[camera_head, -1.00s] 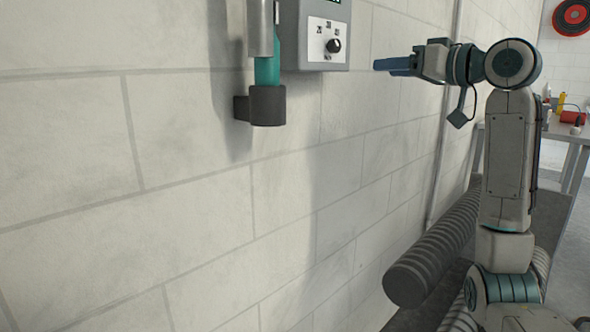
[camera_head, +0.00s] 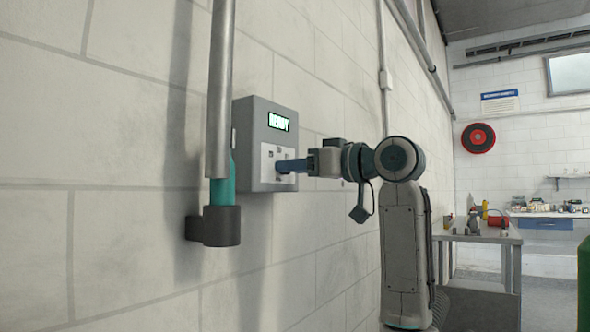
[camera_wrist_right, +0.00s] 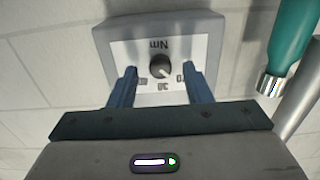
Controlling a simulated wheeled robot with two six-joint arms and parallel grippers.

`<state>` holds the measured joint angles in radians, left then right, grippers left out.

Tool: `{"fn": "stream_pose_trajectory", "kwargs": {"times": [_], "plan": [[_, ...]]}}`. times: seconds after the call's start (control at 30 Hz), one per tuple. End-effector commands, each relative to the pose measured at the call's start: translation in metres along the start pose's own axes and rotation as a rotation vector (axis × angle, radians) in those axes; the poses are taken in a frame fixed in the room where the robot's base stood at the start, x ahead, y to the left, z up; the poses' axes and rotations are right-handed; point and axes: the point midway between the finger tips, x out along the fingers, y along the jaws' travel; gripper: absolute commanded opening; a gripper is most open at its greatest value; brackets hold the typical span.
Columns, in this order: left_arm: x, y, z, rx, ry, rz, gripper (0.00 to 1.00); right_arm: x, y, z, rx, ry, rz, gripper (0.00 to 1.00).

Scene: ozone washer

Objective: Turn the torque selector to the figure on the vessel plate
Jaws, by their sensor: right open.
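A grey control box (camera_head: 256,140) on the wall has a lit green display (camera_head: 278,122) that seems to read READY. Its white dial plate (camera_head: 268,153) also shows in the right wrist view (camera_wrist_right: 150,48), upside down, with "Nm" and several figures, 30 among them. The round dark torque selector (camera_wrist_right: 160,66) has a pale pointer mark. My right gripper (camera_head: 281,167) is at the dial plate. In the wrist view its open blue fingers (camera_wrist_right: 159,70) stand on either side of the selector, with gaps. The head view hides the selector behind them. I cannot make out a vessel plate. My left gripper is out of view.
A table (camera_head: 480,238) with small items stands at the back right. A red hose reel (camera_head: 478,138) and blue-white sign (camera_head: 500,100) are on the far wall.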

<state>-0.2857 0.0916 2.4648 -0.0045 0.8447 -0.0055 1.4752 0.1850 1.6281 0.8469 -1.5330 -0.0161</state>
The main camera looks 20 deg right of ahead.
Motion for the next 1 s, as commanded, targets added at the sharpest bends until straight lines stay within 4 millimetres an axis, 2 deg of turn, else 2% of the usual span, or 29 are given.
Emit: {"fn": "stream_pose_trajectory", "kwargs": {"times": [0.13,0.37,0.6,1.0], "plan": [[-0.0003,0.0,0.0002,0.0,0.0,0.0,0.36,0.0069,-0.0007,0.0,0.0,0.0,-0.001,0.45],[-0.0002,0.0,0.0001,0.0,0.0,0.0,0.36,0.0072,-0.0003,0.0,0.0,0.0,-0.001,0.45],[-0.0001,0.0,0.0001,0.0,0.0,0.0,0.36,0.0071,-0.0002,0.0002,0.0,0.0,0.0,0.0],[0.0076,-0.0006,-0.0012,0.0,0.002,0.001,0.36,0.0072,0.0001,-0.001,0.068,-0.002,0.0,0.0]]}}
